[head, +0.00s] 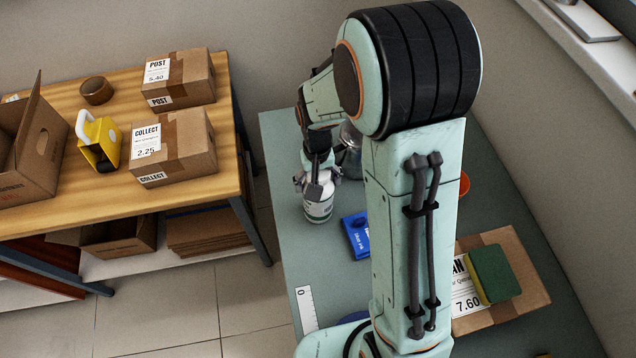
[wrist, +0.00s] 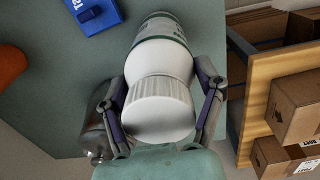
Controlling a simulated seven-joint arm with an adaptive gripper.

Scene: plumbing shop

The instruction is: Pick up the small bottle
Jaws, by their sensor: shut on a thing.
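The small bottle (head: 319,206) is white with a printed label and stands upright on the grey-green table (head: 292,248) near its left edge. In the wrist view the bottle (wrist: 160,75) shows its ribbed white cap (wrist: 158,108) toward the camera. My gripper (head: 318,184) is around the top of the bottle in the head view. In the wrist view my gripper (wrist: 162,100) has a finger on each side of it and is shut on it. I cannot tell whether the bottle's base touches the table.
A glass jar (head: 350,160) stands close behind the bottle. A blue box (head: 357,235) lies to its right. A carton (head: 510,300) with a green-yellow sponge (head: 494,273) lies at the right. A wooden bench (head: 75,208) with cartons stands left, across a gap.

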